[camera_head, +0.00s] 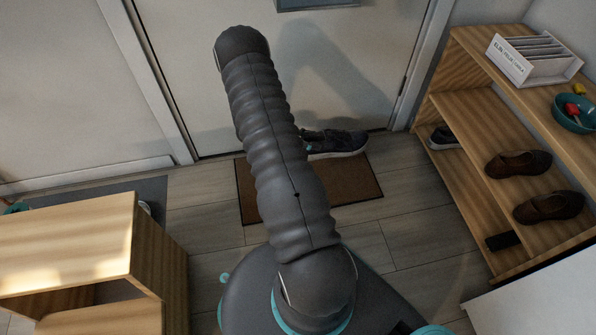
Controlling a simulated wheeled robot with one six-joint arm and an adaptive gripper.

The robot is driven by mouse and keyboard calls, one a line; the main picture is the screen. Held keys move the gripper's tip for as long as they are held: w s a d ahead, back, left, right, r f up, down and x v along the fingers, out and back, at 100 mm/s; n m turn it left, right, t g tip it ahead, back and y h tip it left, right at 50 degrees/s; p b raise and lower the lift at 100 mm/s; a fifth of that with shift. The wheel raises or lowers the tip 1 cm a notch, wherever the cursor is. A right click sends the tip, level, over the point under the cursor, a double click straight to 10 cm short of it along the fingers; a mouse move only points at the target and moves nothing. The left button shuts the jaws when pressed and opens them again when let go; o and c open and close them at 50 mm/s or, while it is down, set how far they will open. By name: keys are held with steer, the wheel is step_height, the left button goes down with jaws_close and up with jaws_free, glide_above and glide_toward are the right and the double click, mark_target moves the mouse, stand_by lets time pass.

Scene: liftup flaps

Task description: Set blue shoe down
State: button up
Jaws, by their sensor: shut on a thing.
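A dark, bluish-grey shoe (336,143) with a pale sole shows just right of my arm, in front of the door. It overlaps the far edge of the brown doormat (345,190). Its left end is hidden behind my arm. I cannot tell whether the shoe touches the mat or floor or is held above it.
A wooden shelf (464,114) at right holds two brown shoes (519,163), another dark shoe (442,138), a white box (533,60) and a teal bowl (574,114). A wooden cabinet (70,240) stands at left. Floor around the mat is clear.

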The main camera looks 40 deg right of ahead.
steer(key=shift+s+d+f+m, duration=0.25)
steer(key=shift+s+d+m, duration=0.05)
steer(key=shift+d, duration=0.15)
steer(key=shift+w+f+g, duration=0.15)
steer(key=shift+f+g, duration=0.05)
steer(key=shift+g, duration=0.1)
steer(key=w+a+f, duration=0.2)
steer(key=w+f, duration=0.1)
steer(key=w+a+f+b, duration=0.1)
steer(key=w+a+f, duration=0.1)
steer(key=w+f, duration=0.1)
steer(key=w+a+f+b, duration=0.1)
steer(key=w+a+f, duration=0.1)
steer(key=w+f, duration=0.1)
steer(key=shift+w+a+f, duration=0.1)
steer(key=shift+w+f, duration=0.05)
steer(key=shift+f, duration=0.3)
steer(key=shift+w+a+f, duration=0.1)
steer(key=shift+f, duration=0.35)
steer(key=o, duration=1.3)
steer(key=shift+o, duration=0.2)
